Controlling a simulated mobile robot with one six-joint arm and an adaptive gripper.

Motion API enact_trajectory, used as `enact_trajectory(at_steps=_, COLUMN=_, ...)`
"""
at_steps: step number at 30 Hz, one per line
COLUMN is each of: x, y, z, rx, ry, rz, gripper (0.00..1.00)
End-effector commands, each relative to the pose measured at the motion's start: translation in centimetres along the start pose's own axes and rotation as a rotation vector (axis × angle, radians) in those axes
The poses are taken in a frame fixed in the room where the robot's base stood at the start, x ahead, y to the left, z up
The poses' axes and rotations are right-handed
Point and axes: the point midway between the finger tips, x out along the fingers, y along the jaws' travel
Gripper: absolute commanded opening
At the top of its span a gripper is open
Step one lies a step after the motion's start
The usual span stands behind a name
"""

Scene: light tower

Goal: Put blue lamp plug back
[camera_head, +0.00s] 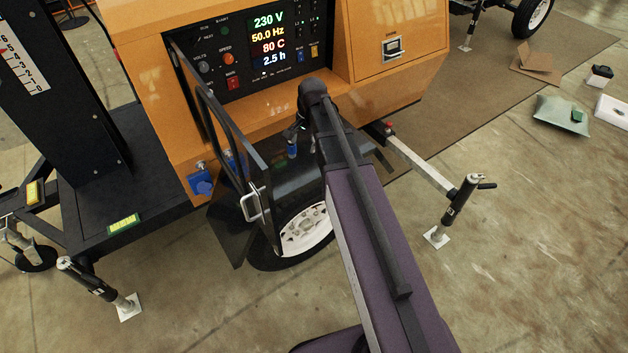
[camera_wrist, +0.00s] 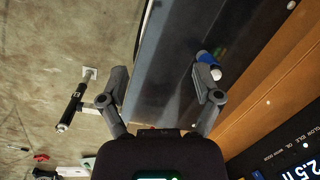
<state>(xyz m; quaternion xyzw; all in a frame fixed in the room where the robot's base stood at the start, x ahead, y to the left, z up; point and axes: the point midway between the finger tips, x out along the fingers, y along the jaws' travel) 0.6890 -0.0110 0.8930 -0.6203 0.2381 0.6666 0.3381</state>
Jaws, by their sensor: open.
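A blue plug (camera_head: 291,149) is at the dark fender under the control panel in the head view, just below my gripper. In the wrist view the blue plug (camera_wrist: 206,57), with a pale end, is by the right fingertip and partly hidden by it. I cannot tell whether they touch. My gripper (camera_wrist: 160,80) is open, with nothing between its fingers. In the head view my arm largely hides it. A blue socket (camera_head: 201,184) is on the orange housing's lower left. Another blue part (camera_head: 233,162) shows behind the open door.
The open panel door (camera_head: 222,115) with a pale handle (camera_head: 252,204) stands left of my arm. The lit control panel (camera_head: 262,50) is above. The wheel (camera_head: 304,230) is below the fender (camera_head: 325,160). A stabiliser leg (camera_head: 460,205) stands at the right.

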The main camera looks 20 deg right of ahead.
Motion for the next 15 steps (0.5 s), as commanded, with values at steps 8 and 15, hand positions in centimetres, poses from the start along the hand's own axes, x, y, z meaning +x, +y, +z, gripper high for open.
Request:
enact_trajectory(at_steps=8, x=0.4, y=6.5, z=7.1, rx=-0.469, ry=0.049, rz=0.074, gripper=0.82)
enact_trajectory(at_steps=15, x=0.4, y=9.9, z=10.3, rx=-0.760, ry=0.065, rz=0.130, gripper=0.82)
